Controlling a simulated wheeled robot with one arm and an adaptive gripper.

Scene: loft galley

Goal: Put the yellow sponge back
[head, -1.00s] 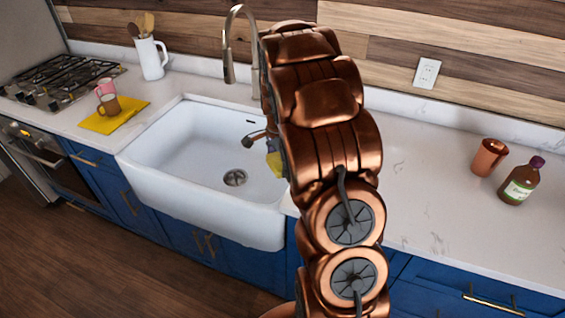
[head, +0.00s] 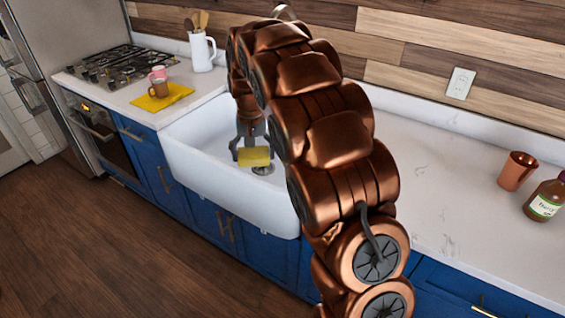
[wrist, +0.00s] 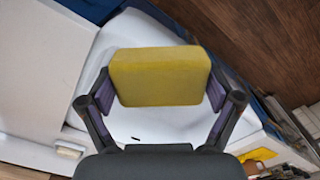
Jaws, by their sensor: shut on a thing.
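My gripper (head: 252,154) is shut on the yellow sponge (head: 254,157) and holds it over the white sink (head: 190,165). The sponge also shows in the wrist view (wrist: 160,76), gripped at its left and right sides between the fingers. Its broad yellow face is toward the wrist camera, and the sink lies behind it. Whether the sponge touches the sink cannot be told. The drain (head: 262,170) shows just below the sponge in the head view. My arm hides the right part of the sink and most of the faucet.
Left of the sink, pink and brown mugs (head: 158,88) stand on a yellow cloth (head: 163,98), near a white utensil pitcher (head: 202,52) and a stove (head: 125,60). At right are a copper cup (head: 517,171) and a labelled bottle (head: 546,198). The counter (head: 440,170) between is clear.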

